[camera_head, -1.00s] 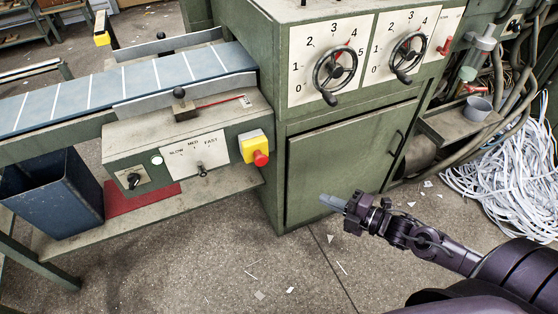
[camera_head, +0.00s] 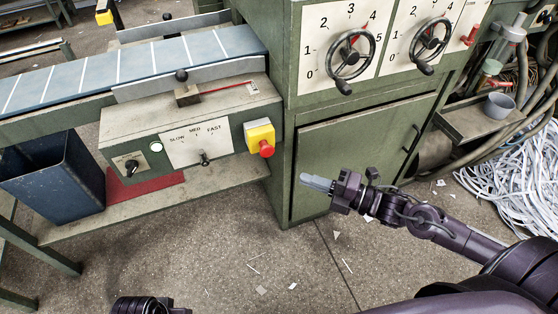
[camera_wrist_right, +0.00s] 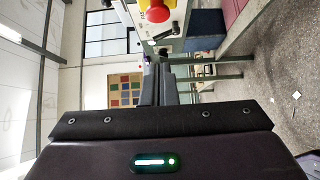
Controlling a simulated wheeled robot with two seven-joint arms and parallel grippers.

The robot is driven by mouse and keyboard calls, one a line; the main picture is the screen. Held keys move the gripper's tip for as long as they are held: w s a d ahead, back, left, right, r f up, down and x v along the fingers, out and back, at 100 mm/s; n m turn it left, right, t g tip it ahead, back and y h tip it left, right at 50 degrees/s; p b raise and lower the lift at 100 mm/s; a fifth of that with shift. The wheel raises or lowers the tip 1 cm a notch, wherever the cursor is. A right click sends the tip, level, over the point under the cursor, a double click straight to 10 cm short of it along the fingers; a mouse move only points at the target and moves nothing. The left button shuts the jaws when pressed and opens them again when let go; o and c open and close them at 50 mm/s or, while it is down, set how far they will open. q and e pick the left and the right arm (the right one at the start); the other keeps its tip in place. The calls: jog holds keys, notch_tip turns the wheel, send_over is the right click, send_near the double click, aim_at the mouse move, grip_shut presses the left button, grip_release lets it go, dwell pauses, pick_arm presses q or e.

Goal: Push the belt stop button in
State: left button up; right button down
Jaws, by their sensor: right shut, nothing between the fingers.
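The belt stop button is a red mushroom button (camera_head: 266,149) on a yellow box (camera_head: 259,134), at the right end of the control panel's front. In the right wrist view the red button (camera_wrist_right: 157,13) shows at the top edge, partly cut off, beyond the fingertips. My right gripper (camera_head: 304,180) is shut and empty, its grey fingers pointing left. In the head view it is right of and below the button, apart from it. The shut fingers (camera_wrist_right: 158,82) also show in the right wrist view. Only a dark part of my left arm shows at the bottom edge.
The control panel (camera_head: 190,150) carries a speed lever (camera_head: 204,160) and a black knob (camera_head: 131,165). A conveyor belt (camera_head: 130,65) runs behind it. A green cabinet door (camera_head: 350,150) is behind my right gripper. A blue bin (camera_head: 55,180) stands left.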

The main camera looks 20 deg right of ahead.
aim_at(264, 154)
pick_arm(q)
jog(key=shift+w+d+f+t+b, duration=0.1)
jog(key=shift+w+d+t+b, duration=0.15)
jog(key=shift+d+b, duration=0.2)
jog(key=shift+w+d+t+b, duration=0.15)
jog(key=shift+d+t+b, duration=0.2)
jog(key=shift+d, duration=0.2)
pick_arm(e)
jog(key=shift+w+a, duration=0.85)
jog(key=shift+w, duration=0.6)
jog(key=shift+w+a, duration=0.8)
jog(key=shift+w, duration=0.6)
jog(key=shift+w+a, duration=0.85)
jog(key=shift+w, duration=0.6)
pick_arm(q)
jog(key=shift+m+h, duration=0.3)
